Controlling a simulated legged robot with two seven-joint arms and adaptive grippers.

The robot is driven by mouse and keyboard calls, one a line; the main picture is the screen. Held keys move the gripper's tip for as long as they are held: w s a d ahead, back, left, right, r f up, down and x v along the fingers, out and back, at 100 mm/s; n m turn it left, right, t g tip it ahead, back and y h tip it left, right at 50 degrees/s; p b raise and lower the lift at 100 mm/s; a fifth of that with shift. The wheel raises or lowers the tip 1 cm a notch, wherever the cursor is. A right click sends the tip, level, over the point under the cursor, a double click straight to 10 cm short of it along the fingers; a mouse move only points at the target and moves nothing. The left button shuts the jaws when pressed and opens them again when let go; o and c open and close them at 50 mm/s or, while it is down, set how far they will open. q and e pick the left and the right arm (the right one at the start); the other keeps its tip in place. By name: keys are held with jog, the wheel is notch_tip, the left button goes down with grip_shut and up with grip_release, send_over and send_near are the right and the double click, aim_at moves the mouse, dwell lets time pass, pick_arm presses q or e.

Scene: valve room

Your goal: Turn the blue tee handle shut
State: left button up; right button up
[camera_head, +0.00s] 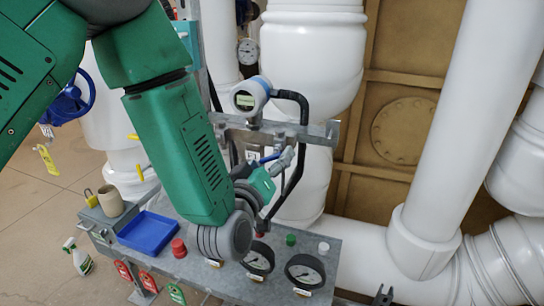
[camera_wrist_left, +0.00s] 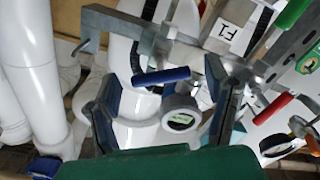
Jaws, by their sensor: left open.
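The blue tee handle (camera_wrist_left: 160,75) shows in the left wrist view as a short blue bar, slightly tilted, in the space between my left gripper's fingers. In the head view the blue handle (camera_head: 269,157) shows small beside the pipework, just past my green left arm. My left gripper (camera_head: 284,160) is beside it, partly hidden by my own wrist. In the left wrist view my left gripper (camera_wrist_left: 163,88) is open, one finger on either side of the bar. I cannot tell whether a finger touches it. A small dark pronged tip at the head view's bottom edge may be my right gripper (camera_head: 382,296).
A round white gauge (camera_head: 250,95) stands above the handle. The grey bench (camera_head: 345,240) carries a blue tray (camera_head: 148,232), a red knob (camera_head: 179,248) and dial gauges (camera_head: 305,270). Thick white pipes (camera_head: 440,130) stand at right. A red handle (camera_wrist_left: 273,108) shows in the left wrist view.

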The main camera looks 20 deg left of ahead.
pick_arm(q)
jog(key=shift+w, duration=0.65)
jog(key=c, duration=1.2)
jog(key=shift+m, duration=3.2)
